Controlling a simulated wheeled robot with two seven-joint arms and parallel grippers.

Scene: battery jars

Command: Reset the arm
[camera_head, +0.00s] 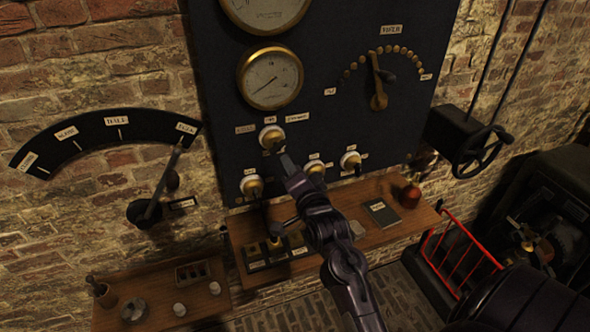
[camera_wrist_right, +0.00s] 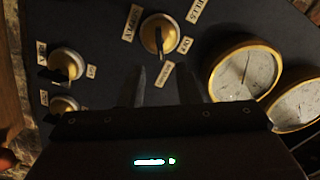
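My right arm rises from the bottom middle of the head view. Its gripper (camera_head: 284,160) is just below the upper white-and-brass rotary switch (camera_head: 270,134) on the dark panel (camera_head: 330,120). In the right wrist view the two fingers (camera_wrist_right: 163,88) stand apart with nothing between them, so the gripper is open. The same switch (camera_wrist_right: 158,36) shows just beyond the fingertips, its dark handle between labels. I cannot tell whether a finger touches the panel. My left gripper is not in view.
Several more switches (camera_head: 315,168) line the panel below, with round gauges (camera_head: 270,78) above. A wooden shelf (camera_head: 345,215) carrying a notebook (camera_head: 381,212) lies under the panel. A large lever (camera_head: 160,190) with an arc scale is at left, a handwheel (camera_head: 482,152) at right.

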